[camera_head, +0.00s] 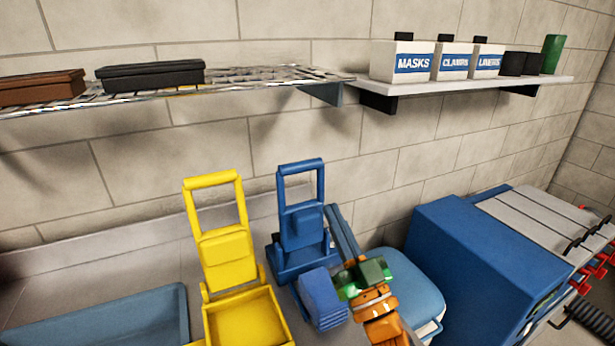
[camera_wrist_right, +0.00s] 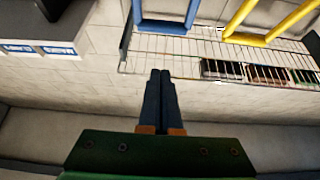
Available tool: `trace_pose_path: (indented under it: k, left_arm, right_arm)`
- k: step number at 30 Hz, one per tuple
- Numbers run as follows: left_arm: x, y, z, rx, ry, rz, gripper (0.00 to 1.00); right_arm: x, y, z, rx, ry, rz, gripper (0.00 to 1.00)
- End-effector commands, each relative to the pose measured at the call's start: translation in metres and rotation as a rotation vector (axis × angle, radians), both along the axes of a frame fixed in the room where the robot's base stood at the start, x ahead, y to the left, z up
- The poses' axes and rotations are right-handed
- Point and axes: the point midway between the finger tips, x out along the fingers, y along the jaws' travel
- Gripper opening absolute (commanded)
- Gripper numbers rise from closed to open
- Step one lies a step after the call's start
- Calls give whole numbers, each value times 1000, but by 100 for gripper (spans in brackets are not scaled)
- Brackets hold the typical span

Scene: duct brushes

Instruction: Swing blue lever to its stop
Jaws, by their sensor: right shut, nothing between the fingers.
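The blue lever, a looped frame handle (camera_head: 300,166), stands upright on the blue wringer (camera_head: 302,262) by the back wall. The closed fingertips also show in the right wrist view (camera_wrist_right: 160,74), apart from the loop in that picture. My left gripper is not in view.
A yellow wringer with an upright handle (camera_head: 212,180) stands left of the blue one. A blue cabinet (camera_head: 455,275) and blue-lidded bin (camera_head: 405,290) are at right. A wire shelf (camera_head: 270,74) and a white shelf (camera_head: 480,86) with labelled boxes hang above.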

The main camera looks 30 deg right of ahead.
Motion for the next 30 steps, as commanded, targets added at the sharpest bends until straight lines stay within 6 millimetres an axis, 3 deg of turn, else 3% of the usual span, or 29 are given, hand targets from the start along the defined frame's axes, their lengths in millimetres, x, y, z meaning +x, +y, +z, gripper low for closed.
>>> trace_pose_path:
  k: [1,10,15,21,30]
  left_arm:
    - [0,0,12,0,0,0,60]
    - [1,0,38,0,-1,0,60]
    - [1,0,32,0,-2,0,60]
    - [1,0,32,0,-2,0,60]
    - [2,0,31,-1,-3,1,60]
  right_arm:
    - [10,0,13,0,-3,1,0]
    - [66,-4,45,0,-1,-1,0]
    - [92,-6,31,3,1,-1,0]
    - [103,-6,28,1,1,0,0]
    - [105,-6,28,0,1,0,0]
